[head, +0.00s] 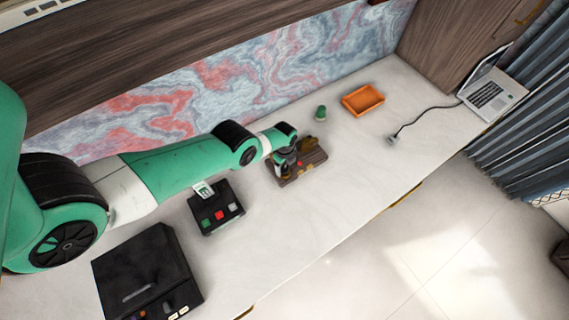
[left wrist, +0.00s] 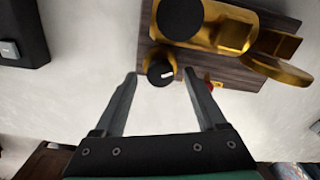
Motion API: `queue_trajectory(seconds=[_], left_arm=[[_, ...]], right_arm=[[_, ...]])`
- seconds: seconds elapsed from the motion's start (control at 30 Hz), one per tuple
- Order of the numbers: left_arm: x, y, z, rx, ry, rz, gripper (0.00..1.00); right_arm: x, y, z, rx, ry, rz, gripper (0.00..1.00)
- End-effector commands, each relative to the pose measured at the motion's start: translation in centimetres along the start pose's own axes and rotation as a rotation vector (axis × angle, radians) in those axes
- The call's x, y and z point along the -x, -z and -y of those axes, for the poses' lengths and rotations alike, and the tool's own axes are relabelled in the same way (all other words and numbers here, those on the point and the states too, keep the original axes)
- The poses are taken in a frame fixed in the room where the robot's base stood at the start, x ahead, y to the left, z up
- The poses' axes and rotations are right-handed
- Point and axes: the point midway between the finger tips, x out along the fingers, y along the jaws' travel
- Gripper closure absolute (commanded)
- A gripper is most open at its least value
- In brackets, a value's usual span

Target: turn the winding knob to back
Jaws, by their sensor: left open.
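A dark wooden board with gold-coloured metal parts (head: 309,160) lies on the pale desk; it also shows at the top of the left wrist view (left wrist: 270,80). A small black knob with a white mark (left wrist: 161,71) sits at the board's near edge in a gold mount. The mark lies roughly crosswise in the picture. My left gripper (left wrist: 159,77) is open, with one finger on each side of this knob and visible gaps between. In the head view the gripper and wrist hide the knob. A larger black round part (left wrist: 180,17) sits beyond it. My right gripper is out of view.
A black box with coloured buttons (head: 216,210) and a larger black device (head: 147,273) stand left of the board. A green object (head: 320,113) and an orange tray (head: 363,99) are behind it. Desk space in front is clear.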

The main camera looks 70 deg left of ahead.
Motion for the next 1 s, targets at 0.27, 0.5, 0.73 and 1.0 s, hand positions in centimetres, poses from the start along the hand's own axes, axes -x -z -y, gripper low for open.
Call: queue_trajectory(seconds=[0.27,0.5,0.73,1.0], left_arm=[[-1.41,0.0,0.02,0.0,0.0,0.0,0.27],[-1.36,0.0,0.01,0.0,0.0,0.0,0.48],[-1.36,0.0,0.01,0.0,0.0,0.0,0.9],[-1.37,0.0,0.01,0.004,0.0,0.0,1.0]], right_arm=[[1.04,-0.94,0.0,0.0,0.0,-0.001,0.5],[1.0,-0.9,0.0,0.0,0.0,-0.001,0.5],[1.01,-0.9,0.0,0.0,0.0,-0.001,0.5],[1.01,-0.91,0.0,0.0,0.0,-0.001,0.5]])
